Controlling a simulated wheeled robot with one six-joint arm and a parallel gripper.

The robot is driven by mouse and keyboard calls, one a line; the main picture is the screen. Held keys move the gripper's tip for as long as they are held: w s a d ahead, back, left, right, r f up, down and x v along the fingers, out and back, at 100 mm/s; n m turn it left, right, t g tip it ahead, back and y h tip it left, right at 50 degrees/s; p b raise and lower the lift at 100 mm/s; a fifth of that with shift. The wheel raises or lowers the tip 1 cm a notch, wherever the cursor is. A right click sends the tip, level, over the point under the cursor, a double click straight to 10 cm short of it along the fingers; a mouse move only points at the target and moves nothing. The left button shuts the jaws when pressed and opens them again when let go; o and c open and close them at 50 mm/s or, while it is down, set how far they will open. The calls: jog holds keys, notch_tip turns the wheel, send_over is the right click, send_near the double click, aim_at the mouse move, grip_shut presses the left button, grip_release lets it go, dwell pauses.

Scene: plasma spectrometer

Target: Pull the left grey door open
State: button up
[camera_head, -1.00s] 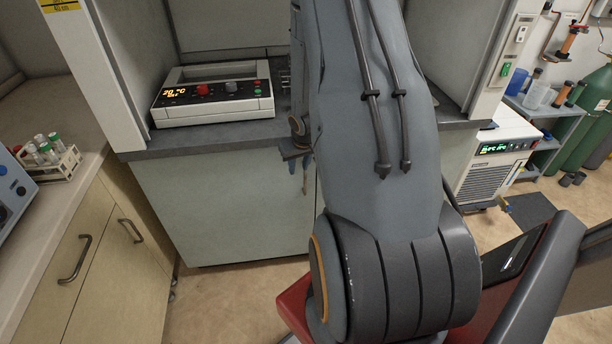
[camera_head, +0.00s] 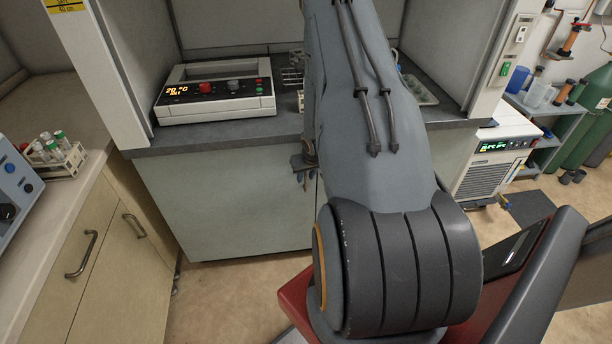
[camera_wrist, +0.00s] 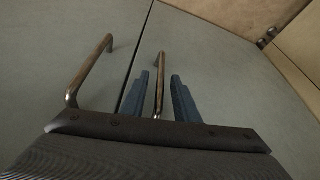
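The left grey door (camera_head: 225,200) is the pale panel under the dark worktop in the head view, and it looks closed. In the wrist view, which appears upside down, this door (camera_wrist: 225,85) is on the right of the dark seam. Its bar handle (camera_wrist: 161,75) stands between the two blue fingers of my gripper (camera_wrist: 160,78). The fingers are apart, with visible gaps beside the handle. The other door (camera_wrist: 60,50) has its own handle (camera_wrist: 88,70), left of the fingers. In the head view my gripper (camera_head: 304,178) is at the door front, partly hidden by my arm.
A wooden cabinet (camera_head: 100,245) with bar handles stands left of the grey door. Open floor (camera_head: 215,300) lies in front of the door. A control box (camera_head: 215,95) sits on the worktop (camera_head: 225,135). A chiller unit (camera_head: 490,165) stands at the right.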

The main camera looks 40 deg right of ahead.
jog(key=shift+f, duration=0.15)
grip_shut()
